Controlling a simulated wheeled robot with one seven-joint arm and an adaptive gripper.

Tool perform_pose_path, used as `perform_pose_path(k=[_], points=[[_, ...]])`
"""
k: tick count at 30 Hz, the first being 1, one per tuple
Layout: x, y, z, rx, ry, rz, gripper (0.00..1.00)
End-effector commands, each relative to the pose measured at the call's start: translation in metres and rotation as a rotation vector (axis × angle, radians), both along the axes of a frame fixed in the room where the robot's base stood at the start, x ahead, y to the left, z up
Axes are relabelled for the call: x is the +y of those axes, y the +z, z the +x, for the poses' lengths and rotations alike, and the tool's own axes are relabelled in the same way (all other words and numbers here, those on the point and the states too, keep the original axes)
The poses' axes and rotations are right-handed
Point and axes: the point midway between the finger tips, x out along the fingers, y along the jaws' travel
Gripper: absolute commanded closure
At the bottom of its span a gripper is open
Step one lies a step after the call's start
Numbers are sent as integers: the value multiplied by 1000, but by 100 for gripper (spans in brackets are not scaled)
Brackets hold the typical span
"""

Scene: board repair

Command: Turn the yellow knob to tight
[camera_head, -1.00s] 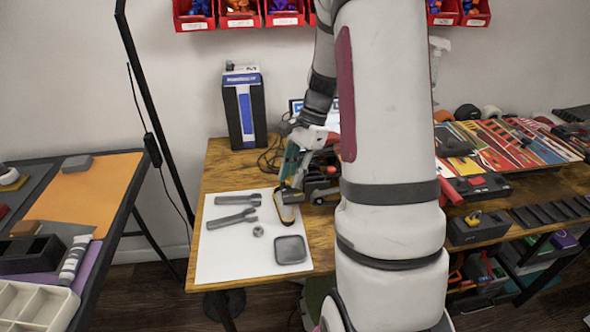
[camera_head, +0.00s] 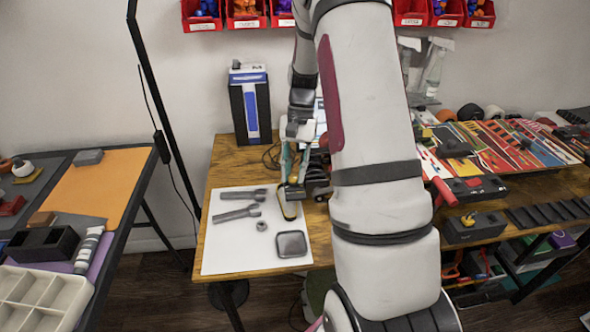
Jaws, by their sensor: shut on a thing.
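My gripper (camera_head: 293,186) points down at the right edge of the white sheet, beside a dark device (camera_head: 316,178). Its jaws are closed on a small dull-yellow piece (camera_head: 295,193) at the device's left side, which looks like the yellow knob. The piece is mostly hidden by the fingers, so its exact shape and turn angle cannot be read. A dark loop with a yellow rim (camera_head: 288,210) shows just below the fingertips. My arm hides the right part of the device.
The white sheet (camera_head: 235,258) holds two grey wrenches (camera_head: 235,214), a nut (camera_head: 262,225) and a grey square tray (camera_head: 291,244). A blue-black box (camera_head: 249,105) stands behind. To the right lie a grey block with a yellow part (camera_head: 473,230) and a colourful board (camera_head: 500,145).

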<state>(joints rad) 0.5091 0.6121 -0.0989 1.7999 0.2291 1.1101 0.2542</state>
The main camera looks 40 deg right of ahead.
Motion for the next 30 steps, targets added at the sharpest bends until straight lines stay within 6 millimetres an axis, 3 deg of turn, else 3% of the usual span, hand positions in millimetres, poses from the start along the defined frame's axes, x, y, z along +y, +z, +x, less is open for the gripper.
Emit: perform_pose_path(k=[15, 16, 18, 30], points=[[0, 0, 0, 0, 18, 0, 100], [0, 0, 0, 0, 17, 0, 71], [0, 0, 0, 0, 17, 0, 57], [-2, 6, 2, -2, 17, -2, 57]])
